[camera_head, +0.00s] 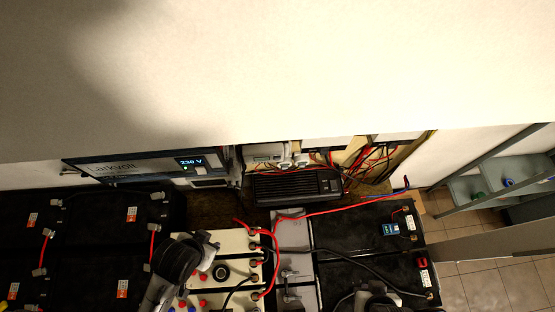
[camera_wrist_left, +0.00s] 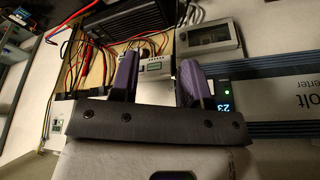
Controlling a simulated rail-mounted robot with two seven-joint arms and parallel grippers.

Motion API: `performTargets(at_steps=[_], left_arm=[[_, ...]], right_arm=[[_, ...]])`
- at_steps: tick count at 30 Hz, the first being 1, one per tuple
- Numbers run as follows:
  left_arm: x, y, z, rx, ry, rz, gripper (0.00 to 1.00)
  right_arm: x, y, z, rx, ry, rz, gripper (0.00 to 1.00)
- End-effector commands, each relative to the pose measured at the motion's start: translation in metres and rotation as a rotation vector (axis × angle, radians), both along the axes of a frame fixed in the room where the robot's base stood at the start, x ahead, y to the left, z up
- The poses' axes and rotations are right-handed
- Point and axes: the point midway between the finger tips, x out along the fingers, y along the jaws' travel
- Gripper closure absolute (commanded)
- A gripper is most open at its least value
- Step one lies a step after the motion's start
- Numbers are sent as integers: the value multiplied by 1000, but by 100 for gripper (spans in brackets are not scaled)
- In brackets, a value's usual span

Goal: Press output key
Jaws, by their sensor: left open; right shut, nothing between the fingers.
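The blue-and-grey inverter (camera_head: 140,166) hangs on the wall at the left in the head view. Its lit display (camera_head: 191,162) reads 230 V, with a green light under it. I cannot make out a separate output key. In the left wrist view the inverter (camera_wrist_left: 285,88) is at the right, and its display (camera_wrist_left: 224,106) is partly hidden beside a purple finger. My left gripper (camera_wrist_left: 158,62) is open and empty, its fingers apart in front of the wall devices. My right gripper (camera_head: 376,291) is low over the right battery, shut and empty, partly cut off by the frame.
A grey panel meter (camera_wrist_left: 208,38) and a white module (camera_wrist_left: 154,66) sit beside the inverter. A black finned charger (camera_head: 297,186) and loose red cables (camera_head: 365,162) are farther right. Black batteries (camera_head: 95,220) and a cream terminal box (camera_head: 238,242) stand below. Shelves (camera_head: 500,180) stand at right.

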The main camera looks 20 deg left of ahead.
Motion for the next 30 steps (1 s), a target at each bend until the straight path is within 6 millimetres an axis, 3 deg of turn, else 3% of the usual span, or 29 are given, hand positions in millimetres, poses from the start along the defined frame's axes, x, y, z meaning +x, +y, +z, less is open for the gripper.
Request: performTargets(at_steps=[13, 30], left_arm=[[0, 3, 0, 9, 0, -6, 100], [0, -1, 0, -4, 1, 4, 100]], right_arm=[[0, 0, 0, 0, 0, 0, 100], [0, 0, 0, 0, -1, 0, 100]])
